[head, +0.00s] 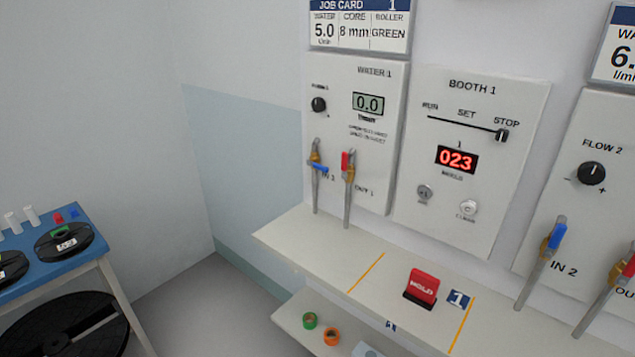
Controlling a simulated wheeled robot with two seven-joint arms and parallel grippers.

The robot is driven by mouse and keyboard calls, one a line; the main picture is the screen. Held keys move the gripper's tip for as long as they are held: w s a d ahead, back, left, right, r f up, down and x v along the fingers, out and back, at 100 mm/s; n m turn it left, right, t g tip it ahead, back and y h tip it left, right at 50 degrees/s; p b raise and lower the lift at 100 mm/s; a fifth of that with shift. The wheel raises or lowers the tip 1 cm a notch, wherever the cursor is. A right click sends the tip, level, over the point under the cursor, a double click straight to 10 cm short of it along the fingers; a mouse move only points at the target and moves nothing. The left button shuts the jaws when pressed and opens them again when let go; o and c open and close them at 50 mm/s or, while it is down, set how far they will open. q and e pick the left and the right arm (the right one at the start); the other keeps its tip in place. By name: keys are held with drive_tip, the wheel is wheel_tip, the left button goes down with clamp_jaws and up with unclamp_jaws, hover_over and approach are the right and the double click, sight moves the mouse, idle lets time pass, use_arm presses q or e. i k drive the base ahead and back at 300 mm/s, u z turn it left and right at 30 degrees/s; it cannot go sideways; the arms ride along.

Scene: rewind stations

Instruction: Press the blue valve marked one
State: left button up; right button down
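The blue valve handle (319,167) marked IN 1 is on a vertical pipe at the lower left of the WATER 1 panel (385,92). The handle lies slanted across its pipe. Beside it on the right is a red valve handle (345,161) marked OUT 1, which stands roughly along its pipe. The panel's display (368,104) reads 0.0. Neither of my grippers shows in the head view.
The shelf (318,245) below the panels holds a red HOLD sign (422,286). The BOOTH 1 panel (460,205) is to the right, then another blue valve (557,236) marked IN 2. A blue-topped table (25,286) with spools stands at left.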

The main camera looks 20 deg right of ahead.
sight(316, 165)
drive_tip(key=u, duration=0.15)
drive_tip(key=i, duration=1.1)
drive_tip(key=z, duration=0.65)
